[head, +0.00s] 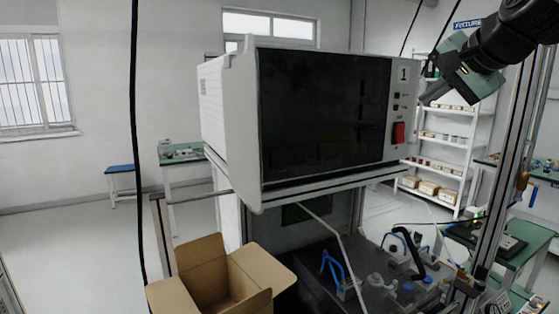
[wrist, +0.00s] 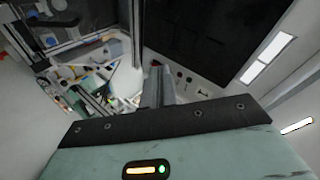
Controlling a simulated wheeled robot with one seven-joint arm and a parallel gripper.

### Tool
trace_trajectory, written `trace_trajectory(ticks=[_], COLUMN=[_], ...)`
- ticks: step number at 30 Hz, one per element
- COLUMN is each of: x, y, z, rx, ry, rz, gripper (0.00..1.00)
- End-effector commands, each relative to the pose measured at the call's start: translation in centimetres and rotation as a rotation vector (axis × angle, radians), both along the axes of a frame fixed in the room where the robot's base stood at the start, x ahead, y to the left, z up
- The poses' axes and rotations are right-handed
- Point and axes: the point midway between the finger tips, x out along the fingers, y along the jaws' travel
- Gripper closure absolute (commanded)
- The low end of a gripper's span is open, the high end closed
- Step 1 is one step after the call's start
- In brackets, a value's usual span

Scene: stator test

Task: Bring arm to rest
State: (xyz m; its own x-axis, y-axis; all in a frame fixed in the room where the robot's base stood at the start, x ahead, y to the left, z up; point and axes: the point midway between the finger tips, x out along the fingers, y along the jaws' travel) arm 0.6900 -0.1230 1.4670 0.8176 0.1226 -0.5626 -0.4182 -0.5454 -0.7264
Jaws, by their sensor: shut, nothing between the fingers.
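My gripper (head: 432,95) is raised at the upper right of the head view, just right of the tester's control panel and pointing down and to the left. Its fingers are together and hold nothing. In the wrist view the closed fingers (wrist: 158,86) stick out past the green gripper body at the bottom. My dark arm comes in from the top right corner of the head view.
A white tester with a black front (head: 325,115) and a red switch (head: 398,133) stands close to my gripper. Below it are a dark bench with blue-handled fixtures (head: 345,275) and an open cardboard box (head: 215,275). A metal post (head: 505,180) stands at right, before white shelves (head: 440,160).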

Motion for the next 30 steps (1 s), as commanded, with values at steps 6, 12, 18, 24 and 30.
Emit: trace_trajectory(ticks=[6, 12, 18, 24, 30], x=[-4.8, -13.4, -23.5, -29.2, -30.2], y=[10.7, 17.5, 19.6, 18.8, 18.5], z=[-11.5, -21.2, -28.8, -32.2, -32.7], rx=[-0.215, -0.443, -0.675, -0.811, -0.837], ry=[0.216, 0.385, 0.515, 0.579, 0.588], rz=[0.383, 0.785, 1.194, 1.435, 1.479], gripper=[1.0, 1.0, 1.0, 1.0, 1.0])
